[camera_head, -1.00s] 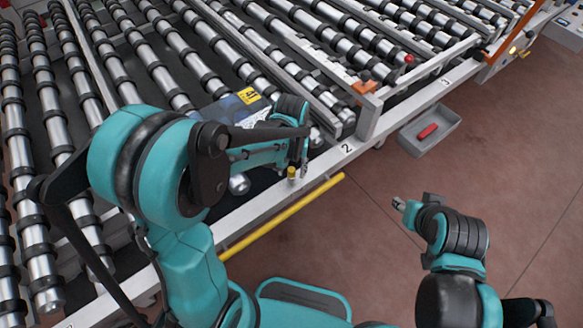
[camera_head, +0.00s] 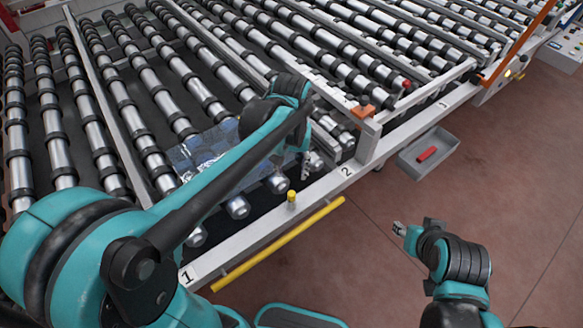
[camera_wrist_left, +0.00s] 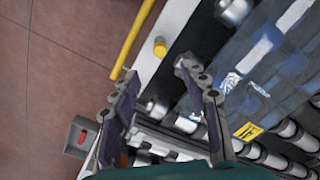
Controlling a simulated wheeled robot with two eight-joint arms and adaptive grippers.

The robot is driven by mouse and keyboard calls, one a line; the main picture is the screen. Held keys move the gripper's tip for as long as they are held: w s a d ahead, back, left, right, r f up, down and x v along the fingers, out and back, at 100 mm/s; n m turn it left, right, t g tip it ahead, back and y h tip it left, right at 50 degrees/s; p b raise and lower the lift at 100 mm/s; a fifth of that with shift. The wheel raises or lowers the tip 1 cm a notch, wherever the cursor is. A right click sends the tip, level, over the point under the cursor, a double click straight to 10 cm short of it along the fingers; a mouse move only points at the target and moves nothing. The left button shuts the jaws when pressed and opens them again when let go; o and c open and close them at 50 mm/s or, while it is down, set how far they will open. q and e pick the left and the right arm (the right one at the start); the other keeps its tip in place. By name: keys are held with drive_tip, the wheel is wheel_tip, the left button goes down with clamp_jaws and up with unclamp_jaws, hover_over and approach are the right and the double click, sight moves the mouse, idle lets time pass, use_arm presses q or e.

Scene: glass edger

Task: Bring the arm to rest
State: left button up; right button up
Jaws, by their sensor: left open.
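My left arm reaches from the lower left over the roller bed in the head view. Its gripper (camera_head: 305,150) hangs near the front rail, partly hidden by its own wrist. In the left wrist view the two fingers (camera_wrist_left: 157,78) stand wide apart with nothing between them. My right arm is at the lower right over the floor, apart from the machine. Its gripper (camera_head: 399,229) is small, and its finger state is unclear.
A bluish clear sheet (camera_head: 200,148) lies on the rollers beside my left forearm; its yellow label shows in the wrist view (camera_wrist_left: 248,131). A yellow knob (camera_head: 291,197), yellow bar (camera_head: 280,243) and grey tray (camera_head: 428,155) with a red item line the front edge. Floor to the right is open.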

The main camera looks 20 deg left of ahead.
idle(0.4)
use_arm(q)
drive_tip(key=s+a+f+t+b, duration=0.2)
drive_tip(key=s+t, duration=0.1)
drive_tip(key=s, duration=0.2)
drive_tip(key=s+a+f+m+t+b, duration=0.1)
drive_tip(key=s+a+f+t+b, duration=0.1)
drive_tip(key=s+t+b, duration=0.1)
drive_tip(key=shift+s+a+f+t, duration=0.35)
drive_tip(key=shift+s+t, duration=0.25)
drive_tip(key=shift+s, duration=0.5)
